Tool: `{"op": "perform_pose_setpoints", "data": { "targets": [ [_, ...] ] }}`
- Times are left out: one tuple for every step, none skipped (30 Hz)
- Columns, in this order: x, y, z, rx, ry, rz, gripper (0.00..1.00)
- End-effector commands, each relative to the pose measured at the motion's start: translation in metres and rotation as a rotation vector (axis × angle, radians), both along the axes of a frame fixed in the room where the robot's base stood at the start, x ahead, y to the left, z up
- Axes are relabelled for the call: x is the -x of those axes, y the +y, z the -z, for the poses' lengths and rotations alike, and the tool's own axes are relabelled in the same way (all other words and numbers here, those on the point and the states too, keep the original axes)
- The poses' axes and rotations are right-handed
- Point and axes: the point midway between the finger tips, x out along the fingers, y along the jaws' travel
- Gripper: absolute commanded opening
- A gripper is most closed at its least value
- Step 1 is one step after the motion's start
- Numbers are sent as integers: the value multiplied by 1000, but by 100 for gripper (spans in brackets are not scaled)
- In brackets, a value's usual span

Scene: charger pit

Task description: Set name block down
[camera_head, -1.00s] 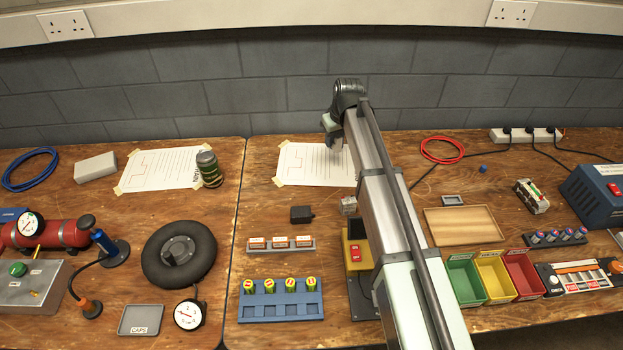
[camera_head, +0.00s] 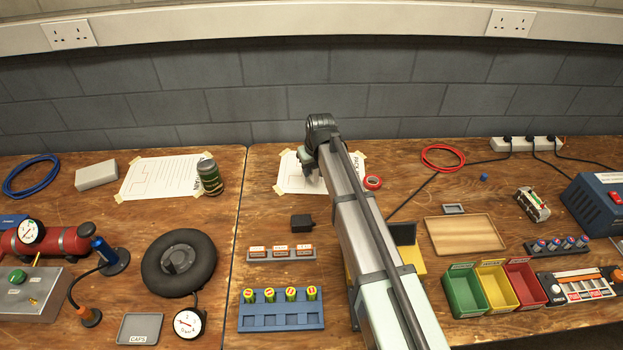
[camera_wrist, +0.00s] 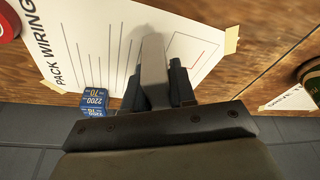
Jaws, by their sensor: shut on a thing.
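My gripper (camera_head: 311,184) is over the pack wiring sheet (camera_head: 288,178) at the back of the bench. In the wrist view, my gripper (camera_wrist: 155,85) is shut on a plain pale grey piece (camera_wrist: 153,62) between its dark fingers. I take this piece for the name block; no name shows on it. The sheet (camera_wrist: 85,35) lies below it, and I cannot tell the gap. In the head view my arm and gripper hide the held piece.
A blue block marked 2200 and 70 (camera_wrist: 93,99) shows beside the gripper. Red tape (camera_head: 372,182) lies right of the arm. A small black box (camera_head: 301,222), a rack of labelled blocks (camera_head: 281,255) and a blue cell holder (camera_head: 281,316) stand in front. The grey wall (camera_head: 270,105) is close behind.

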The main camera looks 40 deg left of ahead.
Motion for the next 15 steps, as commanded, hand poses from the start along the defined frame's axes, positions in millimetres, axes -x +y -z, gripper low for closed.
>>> {"op": "perform_pose_setpoints", "data": {
  "targets": [
    [0, 0, 5, 1, 0, 0, 0],
    [0, 0, 7, 0, 0, 0, 0],
    [0, 0, 9, 0, 0, 0, 0],
    [0, 0, 11, -1, 0, 0, 0],
    [0, 0, 13, -1, 0, 0, 0],
    [0, 0, 16, -1, 0, 0, 0],
    [0, 0, 20, 0, 0, 0, 0],
    [0, 0, 24, 0, 0, 0, 0],
    [0, 0, 30, 1, 1, 0, 0],
    [0, 0, 33, 1, 1, 0, 0],
    [0, 0, 37, 0, 0, 0, 0],
    [0, 0, 40, -1, 0, 0, 0],
    [0, 0, 42, -1, 0, 0, 0],
    [0, 0, 43, -1, 0, 0, 0],
    [0, 0, 44, -1, 0, 0, 0]
  ]
}}
